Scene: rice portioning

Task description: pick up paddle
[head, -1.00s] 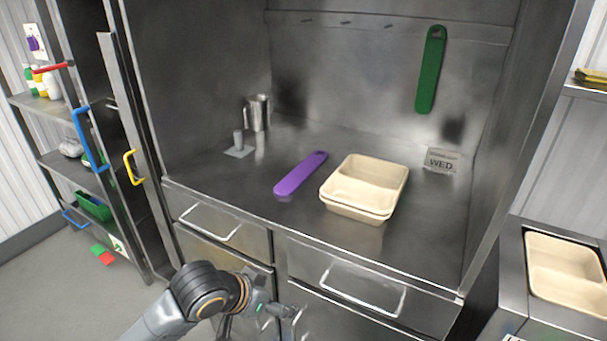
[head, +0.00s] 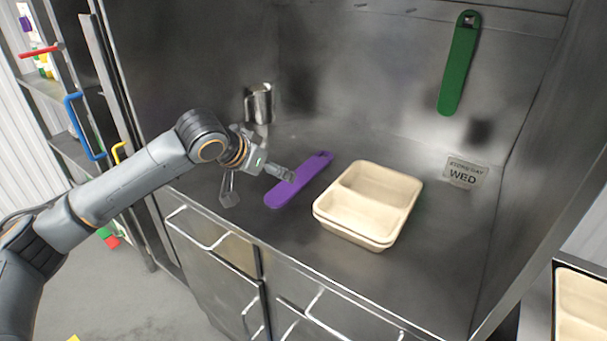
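A purple paddle (head: 305,182) lies flat on the steel counter, pointing diagonally from near left to far right. A green paddle (head: 460,65) hangs upright on the back wall. My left gripper (head: 257,186) is open with its fingers spread, just left of the purple paddle. Its right finger overlaps the paddle's left edge in the view; I cannot tell whether they touch. Nothing is between the fingers. My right gripper is not in view.
Stacked beige two-compartment trays (head: 378,196) stand right of the purple paddle. A metal cup (head: 259,103) is behind the gripper. A "WED" sign (head: 465,172) stands at the back right. Cabinet side walls enclose the counter. The counter's front right is clear.

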